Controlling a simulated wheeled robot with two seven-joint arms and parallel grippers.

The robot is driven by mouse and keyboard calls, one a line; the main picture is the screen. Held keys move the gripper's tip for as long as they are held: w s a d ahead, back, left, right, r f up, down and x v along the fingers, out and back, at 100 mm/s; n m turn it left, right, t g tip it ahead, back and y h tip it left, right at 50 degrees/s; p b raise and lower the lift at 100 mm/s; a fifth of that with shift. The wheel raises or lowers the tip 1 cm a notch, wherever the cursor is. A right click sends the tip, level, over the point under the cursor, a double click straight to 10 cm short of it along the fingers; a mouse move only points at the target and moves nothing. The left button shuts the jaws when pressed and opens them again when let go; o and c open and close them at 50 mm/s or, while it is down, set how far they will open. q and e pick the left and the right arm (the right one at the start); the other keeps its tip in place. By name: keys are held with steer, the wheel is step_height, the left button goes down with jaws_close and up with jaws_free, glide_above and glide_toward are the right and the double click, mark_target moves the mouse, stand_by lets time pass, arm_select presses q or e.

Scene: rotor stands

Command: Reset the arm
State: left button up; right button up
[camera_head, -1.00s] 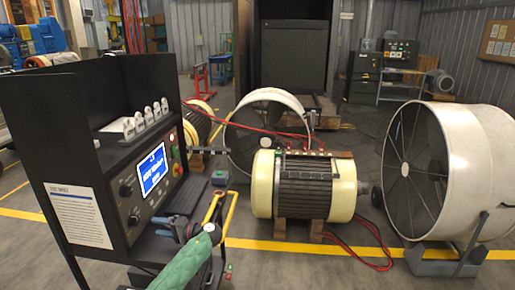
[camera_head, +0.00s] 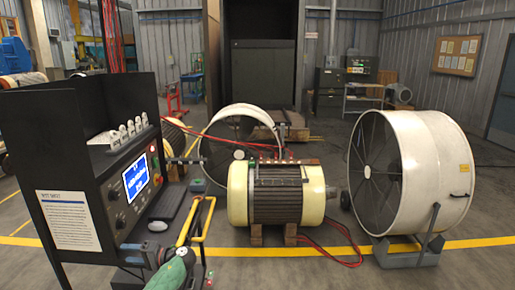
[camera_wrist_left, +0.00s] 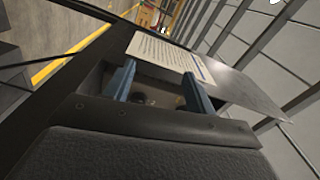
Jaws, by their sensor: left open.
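My left gripper (camera_head: 138,253) shows at the bottom of the head view, with blue-grey fingers and a green-sleeved arm (camera_head: 172,276). It is in front of the lower part of the black control console (camera_head: 64,160). In the left wrist view, the two blue fingers (camera_wrist_left: 160,88) stand apart. Nothing shows held between them; a dark console surface and a white printed sheet (camera_wrist_left: 170,56) lie beyond. Whether the fingers touch the console is not clear. My right gripper is not in view.
A cream electric motor (camera_head: 277,194) rests on wooden blocks at the centre, with red cables (camera_head: 340,240). A large white fan drum (camera_head: 425,170) stands on the right. A yellow bent handle (camera_head: 205,222) rises just right of my left gripper. Open floor lies in front of the motor.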

arm_select(q)
steer(key=s+d+f+m+t+h, duration=0.1)
steer(key=s+d+f+m+h, duration=0.15)
steer(key=s+f, duration=0.65)
steer(key=s+d+f+m+t+h, duration=0.1)
steer(key=s+d+f+m+h, duration=0.2)
steer(key=f, duration=1.2)
steer(key=s+d+f+m+h, duration=0.1)
steer(key=s+d+f+h, duration=0.4)
steer(key=f, duration=0.7)
steer(key=s+d+f+n+h, duration=0.1)
steer(key=s+d+f, duration=0.4)
steer(key=s, duration=0.6)
steer(key=s+d+f+n+h, duration=0.1)
steer(key=s+d+f+h, duration=0.3)
steer(key=s+f, duration=0.3)
steer(key=s+d+f+n+g+h, duration=0.1)
steer(key=s+d+f+h, duration=0.2)
steer(key=s, duration=1.4)
steer(key=d+f, duration=0.3)
steer(key=f, duration=0.1)
steer(key=shift+d, duration=0.35)
